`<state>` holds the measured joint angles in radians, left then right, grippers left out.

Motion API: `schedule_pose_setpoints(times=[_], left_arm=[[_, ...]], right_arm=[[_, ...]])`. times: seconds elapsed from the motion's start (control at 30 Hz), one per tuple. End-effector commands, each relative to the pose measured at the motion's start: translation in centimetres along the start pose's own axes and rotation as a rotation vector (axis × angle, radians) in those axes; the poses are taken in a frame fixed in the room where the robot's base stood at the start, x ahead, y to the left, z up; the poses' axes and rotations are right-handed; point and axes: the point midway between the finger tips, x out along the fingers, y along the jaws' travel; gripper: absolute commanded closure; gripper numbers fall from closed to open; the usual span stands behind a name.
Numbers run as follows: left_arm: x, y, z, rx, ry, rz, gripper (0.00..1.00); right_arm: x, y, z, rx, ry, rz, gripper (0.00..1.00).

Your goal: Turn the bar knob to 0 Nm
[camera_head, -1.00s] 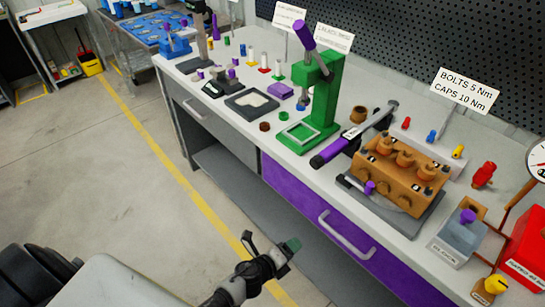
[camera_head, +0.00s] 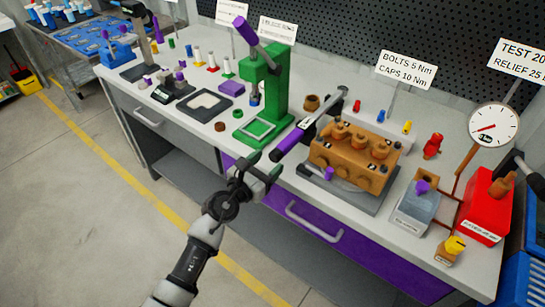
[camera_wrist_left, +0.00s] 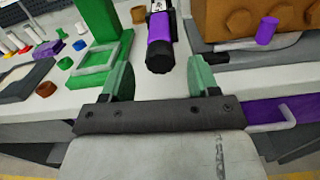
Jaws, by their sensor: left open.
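A torque bar with a purple grip (camera_head: 290,143) lies on the bench between the green press and the orange pump block, pointing towards the front edge. Its near end is a dark knob (camera_head: 277,154). In the left wrist view the purple grip (camera_wrist_left: 160,27) points at me and the dark knob (camera_wrist_left: 159,57) is centred just beyond the fingertips. Any scale on it is too small to read. My left gripper (camera_head: 259,167) is open and empty, just short of the knob at the bench's front edge; its fingers also show in the wrist view (camera_wrist_left: 161,80). My right gripper is not in view.
The green press (camera_head: 262,100) stands left of the bar. The orange pump block (camera_head: 352,155) on its grey plate stands right of it. A sign (camera_head: 406,70) reads bolts 5 Nm, caps 10 Nm. A purple drawer (camera_head: 315,215) with a handle is below the bench top.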

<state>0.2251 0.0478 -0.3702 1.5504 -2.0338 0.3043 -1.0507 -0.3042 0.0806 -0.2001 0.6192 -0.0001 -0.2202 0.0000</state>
Motion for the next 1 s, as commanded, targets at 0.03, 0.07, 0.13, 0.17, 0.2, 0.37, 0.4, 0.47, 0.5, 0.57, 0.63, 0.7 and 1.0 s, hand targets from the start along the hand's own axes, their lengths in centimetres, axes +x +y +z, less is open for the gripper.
schedule_pose_setpoints(times=[0.03, 0.07, 0.13, 0.17, 0.2, 0.37, 0.4, 0.47, 0.5, 0.57, 0.63, 0.7, 1.0], left_arm=[[0.9, 0.0, 0.0, -0.001, -0.001, -0.001, 0.40], [1.3, 0.0, -0.1, -0.002, -0.001, 0.000, 0.40], [2.1, 0.0, -0.1, -0.003, 0.000, 0.000, 0.40], [2.4, 0.0, -0.1, -0.003, -0.001, 0.000, 0.40], [2.7, 0.0, 0.0, -0.002, -0.001, 0.000, 0.40], [3.2, 0.0, 0.0, -0.002, 0.000, 0.000, 0.40], [3.2, 0.0, 0.0, -0.002, 0.000, 0.000, 0.40], [3.2, 0.0, 0.0, -0.002, 0.000, 0.000, 0.40], [3.2, 0.0, 0.0, -0.002, 0.000, 0.000, 0.40], [3.2, 0.0, 0.0, -0.002, 0.000, 0.000, 0.40], [3.2, 0.0, 0.0, -0.002, 0.000, 0.000, 0.49], [3.2, 0.0, 0.0, -0.002, 0.000, 0.000, 0.59], [3.1, 0.0, 0.0, -0.005, 0.001, 0.001, 0.89]], right_arm=[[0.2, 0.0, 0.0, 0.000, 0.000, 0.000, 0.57], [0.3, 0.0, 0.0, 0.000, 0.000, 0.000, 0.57], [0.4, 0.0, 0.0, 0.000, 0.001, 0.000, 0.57], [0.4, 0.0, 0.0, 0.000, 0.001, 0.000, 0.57], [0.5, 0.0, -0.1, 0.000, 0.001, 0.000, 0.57], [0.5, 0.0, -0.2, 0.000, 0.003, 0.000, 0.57], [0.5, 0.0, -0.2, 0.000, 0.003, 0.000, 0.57], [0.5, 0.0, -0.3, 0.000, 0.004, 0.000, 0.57], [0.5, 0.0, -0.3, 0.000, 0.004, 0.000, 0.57], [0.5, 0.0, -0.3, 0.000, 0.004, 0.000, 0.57], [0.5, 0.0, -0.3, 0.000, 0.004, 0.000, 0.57], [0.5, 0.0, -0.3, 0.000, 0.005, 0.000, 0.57], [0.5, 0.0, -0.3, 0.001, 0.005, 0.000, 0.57]])
